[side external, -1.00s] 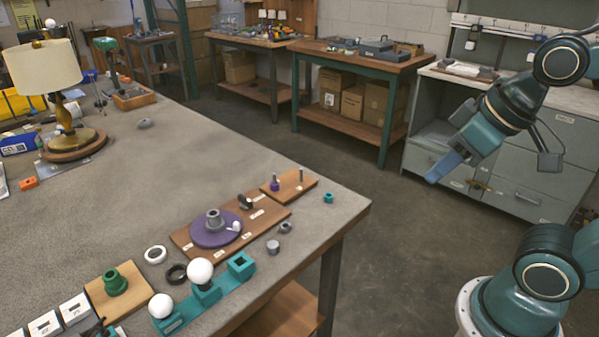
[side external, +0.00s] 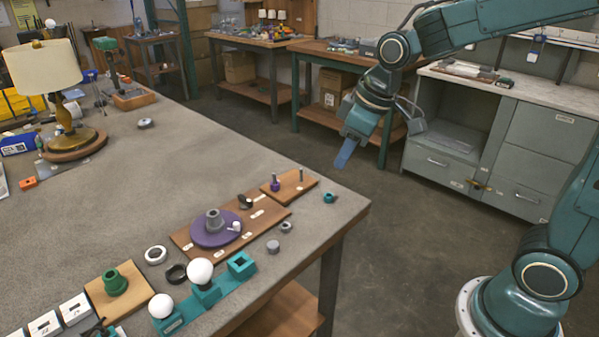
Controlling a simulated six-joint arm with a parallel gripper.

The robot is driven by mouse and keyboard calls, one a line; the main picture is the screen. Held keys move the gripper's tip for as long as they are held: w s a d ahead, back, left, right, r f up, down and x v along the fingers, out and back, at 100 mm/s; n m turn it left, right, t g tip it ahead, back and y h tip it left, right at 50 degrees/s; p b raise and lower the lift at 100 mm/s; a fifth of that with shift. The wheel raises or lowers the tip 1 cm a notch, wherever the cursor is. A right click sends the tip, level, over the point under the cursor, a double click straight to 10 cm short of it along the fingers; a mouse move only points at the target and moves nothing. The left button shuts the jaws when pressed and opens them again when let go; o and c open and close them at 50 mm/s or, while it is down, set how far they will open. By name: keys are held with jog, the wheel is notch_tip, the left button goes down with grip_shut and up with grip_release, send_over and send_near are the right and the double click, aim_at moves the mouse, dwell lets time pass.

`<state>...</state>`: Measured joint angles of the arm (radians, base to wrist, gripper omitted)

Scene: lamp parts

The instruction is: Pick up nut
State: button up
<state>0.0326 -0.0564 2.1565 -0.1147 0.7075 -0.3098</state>
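My gripper (side external: 346,153) hangs in the air beyond the table's right corner, with its blue fingertips pointing down. From this side I cannot tell whether the fingers are apart. A small teal nut-like part (side external: 329,198) lies on the tabletop near the right corner, below and left of my gripper and well apart from it. A small purple nut-like part (side external: 275,186) sits around a peg on a brown board (side external: 297,179). Two small grey parts (side external: 273,246) (side external: 286,227) lie on the table front of the larger board. I cannot tell which of these is the nut.
A larger brown board (side external: 182,237) carries a purple disc (side external: 201,240) with a grey collar. A teal block strip (side external: 212,306) holds white bulbs (side external: 200,271). A lamp (side external: 45,70) stands at the back left. The middle of the grey tabletop (side external: 140,190) is clear.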

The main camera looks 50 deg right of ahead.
jog(key=w+f+n+g+y, duration=0.1)
jog(key=w+f+n, duration=0.1)
jog(key=w+f, duration=0.8)
jog(key=shift+w+a+f+n, duration=0.25)
jog(key=shift+a+f+n, duration=0.05)
jog(key=shift+f, duration=0.2)
send_over(288, 230)
jog(key=d, duration=0.2)
jog(key=shift+s+a+f, duration=0.1)
jog(key=shift+s+f, duration=0.05)
jog(key=shift+f, duration=1.95)
jog(key=shift+s+a+f, duration=0.1)
jog(key=shift+f, duration=1.95)
jog(key=shift+f, duration=0.1)
jog(key=shift+x, duration=2.5)
jog(key=c, duration=0.6)
jog(key=shift+c, duration=0.2)
